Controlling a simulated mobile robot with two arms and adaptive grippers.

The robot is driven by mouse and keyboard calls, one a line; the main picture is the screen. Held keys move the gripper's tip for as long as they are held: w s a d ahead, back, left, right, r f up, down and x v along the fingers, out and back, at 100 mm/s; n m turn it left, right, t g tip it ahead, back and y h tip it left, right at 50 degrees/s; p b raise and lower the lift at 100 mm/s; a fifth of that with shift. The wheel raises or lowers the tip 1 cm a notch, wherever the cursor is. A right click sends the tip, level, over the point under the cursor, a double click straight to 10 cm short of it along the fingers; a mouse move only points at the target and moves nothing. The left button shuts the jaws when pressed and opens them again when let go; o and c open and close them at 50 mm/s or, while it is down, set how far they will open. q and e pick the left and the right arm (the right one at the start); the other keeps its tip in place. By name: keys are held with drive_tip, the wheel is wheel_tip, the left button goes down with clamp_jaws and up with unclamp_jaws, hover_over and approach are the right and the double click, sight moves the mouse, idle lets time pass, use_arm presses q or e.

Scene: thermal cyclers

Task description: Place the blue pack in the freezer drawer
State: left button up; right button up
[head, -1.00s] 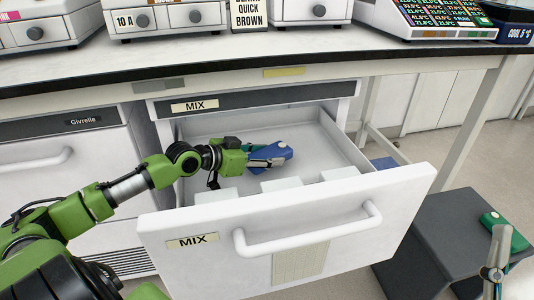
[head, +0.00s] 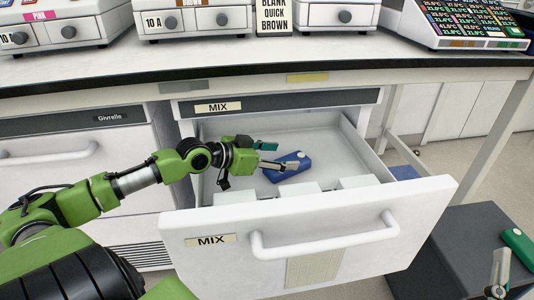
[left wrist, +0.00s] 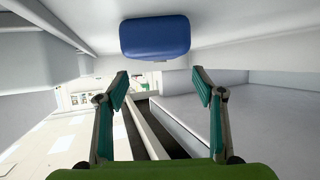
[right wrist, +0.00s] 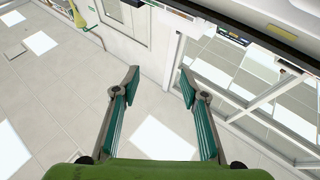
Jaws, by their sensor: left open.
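The blue pack (head: 288,168) lies on the floor of the open freezer drawer (head: 310,225), which is labelled MIX. It also shows in the left wrist view (left wrist: 155,37), beyond the fingertips and apart from them. My left gripper (head: 268,156) is inside the drawer, just left of the pack, with its fingers spread and nothing between them. The open fingers also show in the left wrist view (left wrist: 160,88). My right gripper (right wrist: 160,82) is open and empty over bare floor in the right wrist view. Part of it shows at the head view's lower right corner (head: 498,275).
White blocks (head: 295,190) line the inside of the drawer front. The bench top (head: 230,62) with instruments hangs over the drawer. A closed freezer labelled Givrelle (head: 75,165) is at the left.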

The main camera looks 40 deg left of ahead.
use_arm(q)
drive_tip(key=p+v, duration=0.2)
drive_tip(key=v, duration=0.2)
drive_tip(key=shift+s+r, duration=0.15)
drive_tip(key=shift+s, duration=0.1)
drive_tip(key=shift+s+a, duration=0.1)
drive_tip(key=shift+s, duration=0.1)
use_arm(e)
wheel_tip(320, 180, down, 13)
drive_tip(key=w+d+g+h, duration=0.1)
drive_tip(key=g+h, duration=0.1)
drive_tip(key=g, duration=0.4)
drive_tip(key=shift+d+r+g, duration=0.15)
drive_tip(key=shift+d+g, duration=0.05)
drive_tip(key=shift+g, duration=0.1)
